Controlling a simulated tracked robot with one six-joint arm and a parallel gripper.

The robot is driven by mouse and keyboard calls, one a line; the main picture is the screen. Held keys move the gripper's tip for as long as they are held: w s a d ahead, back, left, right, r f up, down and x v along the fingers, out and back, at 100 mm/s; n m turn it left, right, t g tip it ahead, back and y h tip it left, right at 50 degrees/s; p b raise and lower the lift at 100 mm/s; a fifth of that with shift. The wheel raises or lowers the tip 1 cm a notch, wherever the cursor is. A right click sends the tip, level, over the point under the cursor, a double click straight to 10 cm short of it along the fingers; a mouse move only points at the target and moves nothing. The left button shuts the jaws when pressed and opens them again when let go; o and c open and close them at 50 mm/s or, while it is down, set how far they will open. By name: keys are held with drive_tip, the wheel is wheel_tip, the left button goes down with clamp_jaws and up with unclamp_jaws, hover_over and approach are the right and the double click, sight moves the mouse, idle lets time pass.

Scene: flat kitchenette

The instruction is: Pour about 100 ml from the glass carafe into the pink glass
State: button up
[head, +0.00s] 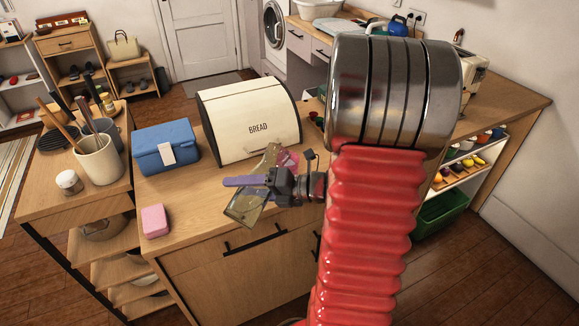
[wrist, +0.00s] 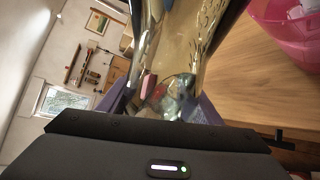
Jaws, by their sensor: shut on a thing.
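The glass carafe (head: 246,208) is see-through with a yellowish tint. My gripper (head: 250,184) is shut on it and holds it tilted over the counter, in front of the bread box. In the wrist view the carafe (wrist: 180,45) stands out between my purple fingers (wrist: 168,108). The pink glass (head: 288,159) is just behind and right of the carafe in the head view, partly hidden by it and my gripper. In the wrist view the pink glass (wrist: 287,32) is at the top right, cut by the frame edge. I cannot tell whether liquid is flowing.
A cream bread box (head: 248,118) stands close behind the carafe. A blue box (head: 166,147) and a pink block (head: 154,220) are on the counter to the left. A utensil crock (head: 99,160) and a small jar (head: 69,182) stand farther left.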

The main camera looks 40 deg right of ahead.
drive_tip(key=shift+d+f, duration=0.1)
drive_tip(key=shift+d+n+h, duration=0.15)
drive_tip(key=shift+n+h, duration=0.15)
drive_tip(key=shift+n, duration=0.1)
drive_tip(key=shift+w+r, duration=0.1)
drive_tip(key=shift+r, duration=0.15)
idle(1.6)
drive_tip(key=shift+w+d+r+n+h+b, duration=0.15)
drive_tip(key=shift+d+r+n+h+b, duration=0.3)
drive_tip(key=shift+d+n+h, duration=0.4)
drive_tip(key=shift+w+d+r+n, duration=0.1)
drive_tip(key=shift+r+n, duration=0.15)
drive_tip(key=shift+n, duration=0.5)
drive_tip(key=shift+d+r+n+h+b, duration=0.15)
drive_tip(key=shift+n+h+b, duration=0.4)
drive_tip(key=shift+n+h, duration=0.5)
drive_tip(key=shift+w+d+f+n+t+h+b, duration=0.15)
drive_tip(key=shift+d+n+t+h+b, duration=0.1)
drive_tip(key=shift+n+h+b, duration=0.25)
drive_tip(key=shift+d+f+n+t+h+b, duration=0.15)
drive_tip(key=shift+n+t+h+b, duration=0.1)
drive_tip(key=shift+n, duration=0.4)
drive_tip(key=shift+d+h, duration=0.1)
drive_tip(key=shift+h, duration=0.15)
